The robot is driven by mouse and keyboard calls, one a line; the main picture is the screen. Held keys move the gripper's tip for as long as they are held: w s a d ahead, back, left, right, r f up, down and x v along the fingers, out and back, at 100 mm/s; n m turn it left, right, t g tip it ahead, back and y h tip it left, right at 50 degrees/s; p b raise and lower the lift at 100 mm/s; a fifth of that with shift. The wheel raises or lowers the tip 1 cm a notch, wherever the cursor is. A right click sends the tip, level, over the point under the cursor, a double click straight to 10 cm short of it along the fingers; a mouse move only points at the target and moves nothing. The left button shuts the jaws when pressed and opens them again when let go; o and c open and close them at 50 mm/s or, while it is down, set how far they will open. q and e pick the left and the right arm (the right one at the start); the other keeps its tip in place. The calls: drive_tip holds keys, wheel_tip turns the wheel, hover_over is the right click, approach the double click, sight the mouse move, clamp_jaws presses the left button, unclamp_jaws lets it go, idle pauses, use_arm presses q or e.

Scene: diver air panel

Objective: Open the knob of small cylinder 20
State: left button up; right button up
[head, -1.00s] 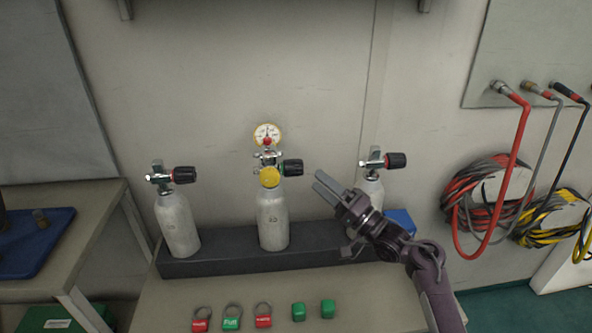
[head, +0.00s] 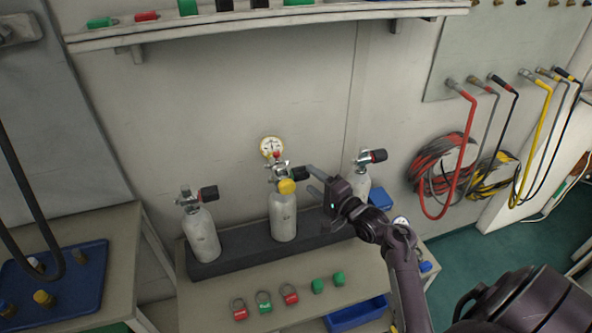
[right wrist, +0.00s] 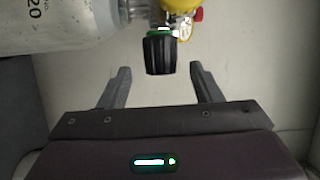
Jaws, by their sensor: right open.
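Small cylinder 20 (head: 283,217) is the silver middle bottle, upright in the dark rack. Its number 20 reads sideways on its body in the right wrist view (right wrist: 45,20). Its valve carries a yellow cap (head: 286,187), a round gauge (head: 271,147) and a black knob (head: 301,173) pointing right. In the right wrist view the black knob (right wrist: 160,55) has a green ring and lies just beyond the fingertips, between their lines. My right gripper (head: 312,180) is open and empty, right of the knob; it also shows in the right wrist view (right wrist: 160,80). My left gripper is out of view.
Silver cylinders stand at the left (head: 201,235) and right (head: 358,184) in the dark rack (head: 235,250). Red and green tags (head: 264,302) and green blocks lie in front. A shelf (head: 270,17) runs above. Coiled hoses (head: 440,165) hang at right.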

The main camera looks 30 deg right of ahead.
sight(302, 174)
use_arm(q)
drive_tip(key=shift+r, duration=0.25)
use_arm(e)
drive_tip(key=w, duration=0.2)
drive_tip(key=w+a, duration=0.1)
drive_tip(key=w, duration=0.1)
drive_tip(key=shift+w, duration=0.4)
drive_tip(key=shift+c, duration=0.2)
